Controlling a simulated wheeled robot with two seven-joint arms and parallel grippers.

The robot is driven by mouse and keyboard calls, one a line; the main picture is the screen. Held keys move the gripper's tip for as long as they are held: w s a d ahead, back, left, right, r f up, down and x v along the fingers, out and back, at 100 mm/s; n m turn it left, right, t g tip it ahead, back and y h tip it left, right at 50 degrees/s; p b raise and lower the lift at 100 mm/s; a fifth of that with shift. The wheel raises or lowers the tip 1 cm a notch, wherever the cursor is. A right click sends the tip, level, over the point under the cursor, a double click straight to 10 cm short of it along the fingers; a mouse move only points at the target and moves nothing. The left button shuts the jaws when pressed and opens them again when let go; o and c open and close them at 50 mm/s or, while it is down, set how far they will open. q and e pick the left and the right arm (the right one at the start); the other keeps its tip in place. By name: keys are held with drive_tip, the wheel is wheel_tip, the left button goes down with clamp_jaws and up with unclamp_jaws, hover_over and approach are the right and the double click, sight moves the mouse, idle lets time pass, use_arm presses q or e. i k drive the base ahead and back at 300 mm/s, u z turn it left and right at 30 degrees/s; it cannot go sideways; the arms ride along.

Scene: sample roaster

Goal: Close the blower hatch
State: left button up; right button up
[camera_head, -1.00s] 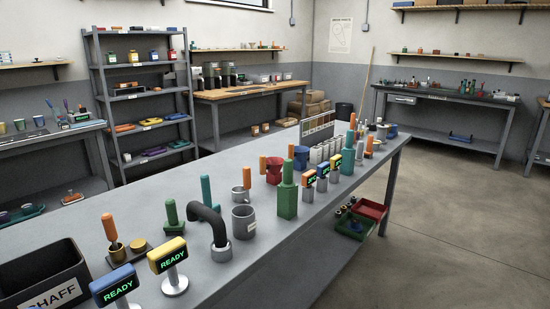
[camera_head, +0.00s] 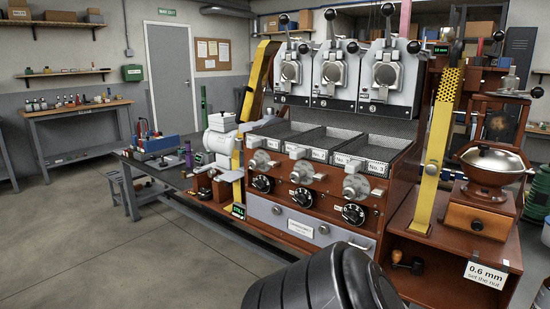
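The roaster (camera_head: 392,214) is a reddish-brown cabinet with three grey upper units (camera_head: 331,76), black ball-topped levers, mesh trays (camera_head: 327,145) and black dials. A grey front panel (camera_head: 297,223) with a small label and round knobs is set low in it and looks flush with the cabinet. A pale grey machine (camera_head: 220,140) stands at its left end. I cannot tell which part is the blower hatch, or whether it is open. A black ribbed part of my arm (camera_head: 318,284) shows at the bottom. Neither gripper is in view.
A brown grinder (camera_head: 478,212) with a metal bowl stands right of the roaster, by a yellow perforated post (camera_head: 437,150). A low table (camera_head: 163,170) with tools stands left of the roaster. Open floor (camera_head: 110,255) lies at left. A white card (camera_head: 487,276) reads "0.6 mm".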

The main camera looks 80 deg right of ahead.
sight(235, 175)
drive_tip(key=z, duration=0.85)
drive_tip(key=i, duration=2.1)
drive_tip(key=z, duration=2.5)
drive_tip(key=k, duration=0.5)
drive_tip(key=u, duration=0.75)
drive_tip(key=i, duration=0.85)
drive_tip(key=z, duration=1.85)
drive_tip(key=i, duration=0.5)
drive_tip(key=u, duration=0.1)
